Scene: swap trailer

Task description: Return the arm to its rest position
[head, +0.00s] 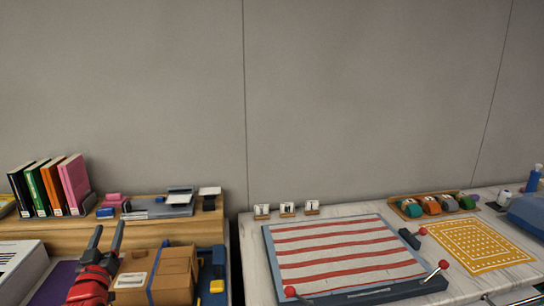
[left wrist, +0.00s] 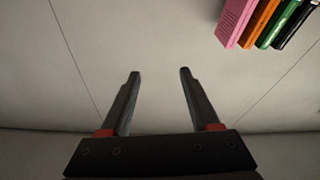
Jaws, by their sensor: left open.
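My left gripper (head: 106,240) is at the lower left of the head view, its dark fingers pointing up with red parts below them. It is in front of the wooden shelf and just left of a cardboard box. In the left wrist view the gripper (left wrist: 158,75) has its two fingers well apart with nothing between them, only grey wall behind. My right gripper does not show in either view.
Several upright books (head: 48,184) stand on the wooden shelf (head: 75,238); they also show in the left wrist view (left wrist: 262,22). The cardboard box (head: 172,275) is close to my left gripper. A striped board (head: 340,252) and a yellow mat (head: 480,246) lie on the right table.

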